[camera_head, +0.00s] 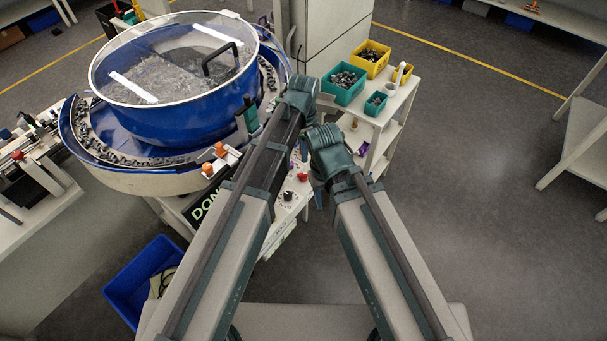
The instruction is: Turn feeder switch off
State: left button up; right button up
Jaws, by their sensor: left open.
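The blue bowl feeder (190,118) with a clear lid stands at the upper left. Its pale control panel (277,212) shows below it, between my two arms. A black knob (288,196) and a red button (303,177) sit on the panel; I cannot tell the knob's setting. My left gripper (298,158) is small and partly covered by my arm links, above the panel near the red button. It is open, and I see nothing in it. My right gripper is hidden behind my right arm's links.
A white cart on the right holds teal bins (344,84) and yellow bins (370,58) of small parts. A blue crate (143,280) stands on the floor at the lower left. Orange-capped parts (220,150) stick out by the bowl's rim.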

aim_at(304, 174)
pick_arm(q)
notch_tip(304, 174, down, 11)
jog(key=b, duration=0.9)
jog(key=shift+r+b, duration=0.15)
jog(key=shift+b, duration=0.2)
grip_shut()
